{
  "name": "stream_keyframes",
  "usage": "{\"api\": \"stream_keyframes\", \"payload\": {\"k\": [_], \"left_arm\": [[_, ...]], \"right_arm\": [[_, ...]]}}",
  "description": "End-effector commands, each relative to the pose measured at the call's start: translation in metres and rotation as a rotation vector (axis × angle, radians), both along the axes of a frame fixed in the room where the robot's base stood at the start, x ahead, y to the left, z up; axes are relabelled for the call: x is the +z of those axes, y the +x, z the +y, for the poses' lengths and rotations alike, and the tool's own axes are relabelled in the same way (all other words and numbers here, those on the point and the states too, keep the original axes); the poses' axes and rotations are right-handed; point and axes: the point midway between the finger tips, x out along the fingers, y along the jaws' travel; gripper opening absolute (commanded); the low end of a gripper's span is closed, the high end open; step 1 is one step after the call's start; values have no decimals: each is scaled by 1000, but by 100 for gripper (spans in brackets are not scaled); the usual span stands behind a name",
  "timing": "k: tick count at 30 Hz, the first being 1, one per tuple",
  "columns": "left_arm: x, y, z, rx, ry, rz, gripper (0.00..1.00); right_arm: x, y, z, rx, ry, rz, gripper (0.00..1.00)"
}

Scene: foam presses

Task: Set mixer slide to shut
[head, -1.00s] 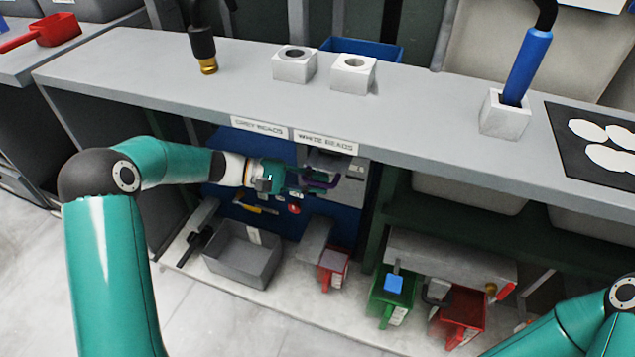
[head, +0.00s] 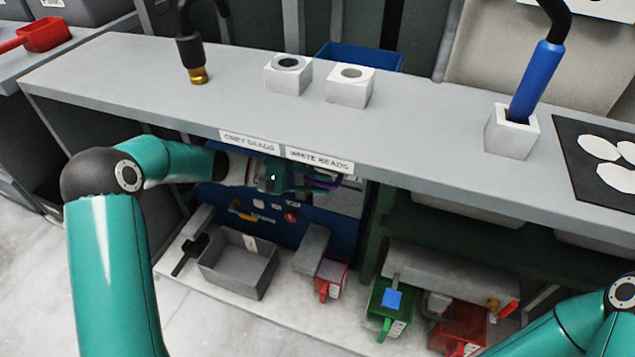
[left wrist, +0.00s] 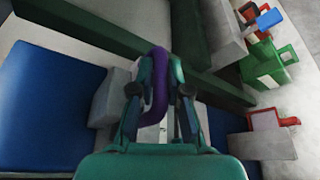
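The mixer unit (head: 341,199) stands under the bench, with a grey front beside a blue panel. A purple handle (head: 322,183), which I take for the slide's grip, shows at its upper part, partly hidden by my left gripper (head: 305,180). In the left wrist view the purple handle (left wrist: 159,85) runs between the two fingers of my left gripper (left wrist: 161,72), which look closed in around it. The slide's track and position are hidden. My right gripper is out of view; only part of my right arm shows at the lower right.
The bench top (head: 230,105) overhangs the left gripper closely. Below are a grey bin (head: 238,266), a red scoop container (head: 330,280), a green container (head: 388,305) and a grey block (head: 311,250). A blue panel (head: 310,232) with small controls stands behind.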

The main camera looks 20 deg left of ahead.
Motion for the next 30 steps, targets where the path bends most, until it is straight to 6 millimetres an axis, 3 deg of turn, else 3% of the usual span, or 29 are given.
{"api": "stream_keyframes", "payload": {"k": [1,4,17,30], "left_arm": [[1,2,0,8,-1,-3,24],[1,1,1,8,-1,-2,39],[3,-3,12,10,-3,-2,39],[19,-25,86,14,0,-2,39]], "right_arm": [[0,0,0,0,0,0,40],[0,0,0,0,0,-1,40],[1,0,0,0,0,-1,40],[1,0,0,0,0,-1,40]]}}
